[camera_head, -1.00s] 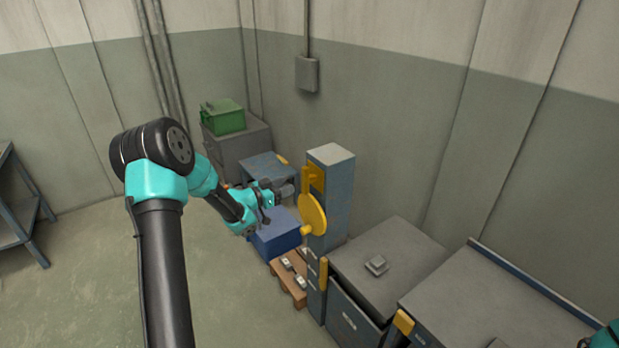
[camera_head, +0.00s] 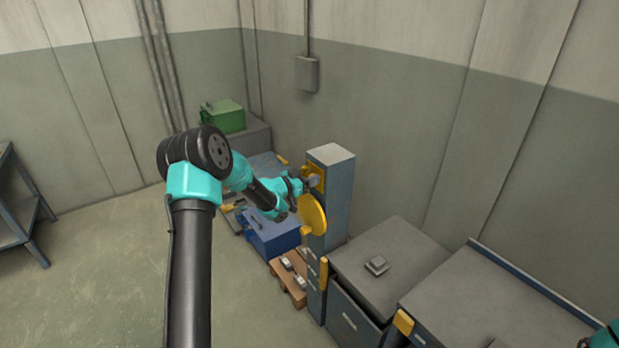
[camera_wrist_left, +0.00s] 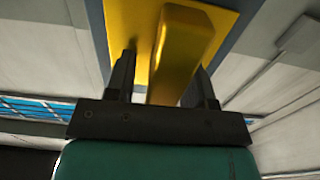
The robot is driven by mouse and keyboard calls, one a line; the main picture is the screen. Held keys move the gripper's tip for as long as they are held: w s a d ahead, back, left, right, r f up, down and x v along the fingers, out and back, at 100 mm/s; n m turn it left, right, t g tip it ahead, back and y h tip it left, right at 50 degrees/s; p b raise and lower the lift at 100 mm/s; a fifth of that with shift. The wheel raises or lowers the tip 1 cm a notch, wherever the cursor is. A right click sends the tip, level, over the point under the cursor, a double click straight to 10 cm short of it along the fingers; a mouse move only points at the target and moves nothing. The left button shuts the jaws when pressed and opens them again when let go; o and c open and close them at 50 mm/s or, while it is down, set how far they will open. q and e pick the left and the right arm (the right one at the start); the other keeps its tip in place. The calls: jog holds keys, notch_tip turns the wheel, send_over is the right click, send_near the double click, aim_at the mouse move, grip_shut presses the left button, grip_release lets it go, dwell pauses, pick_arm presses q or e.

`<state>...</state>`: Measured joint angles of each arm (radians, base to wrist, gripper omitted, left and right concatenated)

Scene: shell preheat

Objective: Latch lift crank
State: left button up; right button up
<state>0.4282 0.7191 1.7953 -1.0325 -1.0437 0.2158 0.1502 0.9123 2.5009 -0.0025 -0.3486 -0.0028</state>
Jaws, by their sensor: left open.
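A blue-grey column (camera_head: 340,200) carries a yellow disc-shaped crank (camera_head: 312,214) with a short knob low on its front. Above it is a yellow latch plate (camera_head: 319,171) with a raised bar. My left gripper (camera_head: 313,181) is at this latch, in front of the plate, and partly hides it. In the left wrist view the open fingers (camera_wrist_left: 162,80) stand on either side of the yellow bar (camera_wrist_left: 182,50), close to it; I cannot tell whether they touch it. Only a teal piece of my right arm shows at the lower right edge; its gripper is out of frame.
A blue box (camera_head: 272,236) and a wooden pallet (camera_head: 290,281) with small pale parts lie left of the column. A green box (camera_head: 222,115) stands behind. Grey cabinets (camera_head: 385,262) stand right of the column. The floor at left is open.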

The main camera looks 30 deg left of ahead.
pick_arm(q)
jog(key=shift+c, duration=0.5)
grip_shut()
jog(key=shift+n, duration=0.4)
jog(key=n, duration=0.3)
jog(key=shift+a, duration=0.15)
jog(key=n, duration=0.4)
jog(key=shift+w+a+f+n, duration=0.15)
jog(key=shift+a+f+n, duration=0.05)
jog(key=shift+n, duration=0.2)
jog(key=n, duration=0.4)
jog(key=shift+a+f+n, duration=0.1)
jog(key=shift+f+n, duration=0.05)
jog(key=shift+n, duration=0.15)
jog(key=n, duration=0.4)
jog(key=shift+f+n, duration=0.2)
jog(key=shift+n, duration=0.2)
